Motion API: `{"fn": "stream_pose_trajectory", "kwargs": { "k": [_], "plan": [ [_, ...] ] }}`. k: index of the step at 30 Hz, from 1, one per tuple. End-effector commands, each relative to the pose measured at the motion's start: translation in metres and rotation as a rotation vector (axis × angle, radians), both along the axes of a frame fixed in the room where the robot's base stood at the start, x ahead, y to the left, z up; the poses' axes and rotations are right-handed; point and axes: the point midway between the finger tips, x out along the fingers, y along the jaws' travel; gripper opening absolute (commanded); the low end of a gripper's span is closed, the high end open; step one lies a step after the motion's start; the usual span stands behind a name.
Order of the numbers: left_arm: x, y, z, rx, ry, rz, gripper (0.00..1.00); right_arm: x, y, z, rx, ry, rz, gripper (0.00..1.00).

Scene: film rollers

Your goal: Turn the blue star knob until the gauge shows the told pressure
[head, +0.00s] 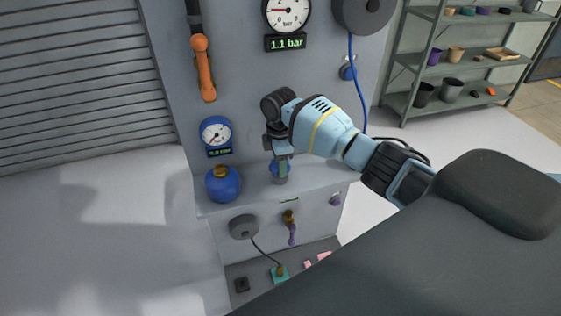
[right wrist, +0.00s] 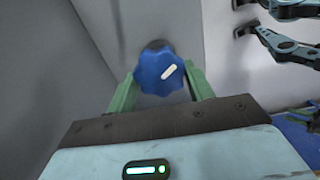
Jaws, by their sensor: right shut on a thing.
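The blue star knob (right wrist: 160,72) has a white mark that slants up to the right in the right wrist view. In the head view the knob (head: 280,168) is partly hidden by my right gripper (head: 281,163). The green fingers are shut on it from both sides. The large white gauge (head: 288,12) on the panel has a green display (head: 286,43) reading 1.1 bar. A smaller blue-rimmed gauge (head: 215,132) hangs lower left; its display is too small to read surely.
A blue round vessel (head: 222,184) sits on the ledge left of the knob. An orange-handled lever (head: 203,68) hangs above it. A blue hose (head: 359,80) runs down the panel's right side. Shelves (head: 455,60) stand at the back right.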

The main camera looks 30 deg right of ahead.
Motion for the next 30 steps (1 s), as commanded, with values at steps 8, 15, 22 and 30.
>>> {"fn": "stream_pose_trajectory", "kwargs": {
  "k": [8, 15, 22, 30],
  "plan": [
    [0.0011, -0.0006, 0.0015, -0.002, -0.004, 0.003, 0.36, -0.0001, -0.0004, -0.0004, -0.002, 0.001, -0.053, 0.29],
    [0.0010, -0.0008, 0.0015, -0.003, -0.003, 0.003, 0.36, -0.0002, -0.0006, -0.0005, -0.002, 0.001, -0.058, 0.29],
    [0.0010, -0.0008, 0.0016, -0.003, -0.003, 0.003, 0.36, -0.0001, -0.0007, -0.0005, -0.002, 0.001, -0.057, 0.61],
    [0.0010, -0.0009, 0.0016, -0.003, -0.003, 0.003, 0.36, 0.0000, -0.0004, -0.0003, -0.001, 0.000, -0.056, 0.74]
  ]
}}
